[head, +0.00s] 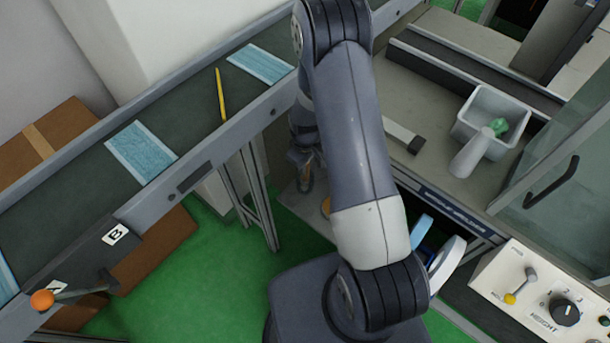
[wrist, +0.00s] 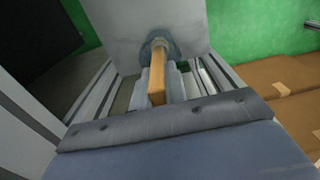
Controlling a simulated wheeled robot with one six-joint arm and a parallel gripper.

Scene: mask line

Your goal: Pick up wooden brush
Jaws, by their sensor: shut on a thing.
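The wooden brush (wrist: 157,76) shows in the wrist view as a light-brown wooden handle pointing toward the camera. Its far end meets a grey, rounded part against a pale grey surface. My gripper (wrist: 166,88) is shut on the brush, with grey finger parts beside the handle. In the head view my gripper (head: 303,158) is small and dark, low behind my arm beside the conveyor frame. My arm hides much of that area, and I cannot make out the brush clearly there.
A conveyor (head: 190,122) with blue masks (head: 140,152) and a yellow pencil-like stick (head: 221,95) runs along the left. Cardboard boxes (head: 150,248) lie under it. A grey bin (head: 490,118) stands on the right-hand machine. A control panel (head: 550,300) is at lower right. Green floor is open at lower left.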

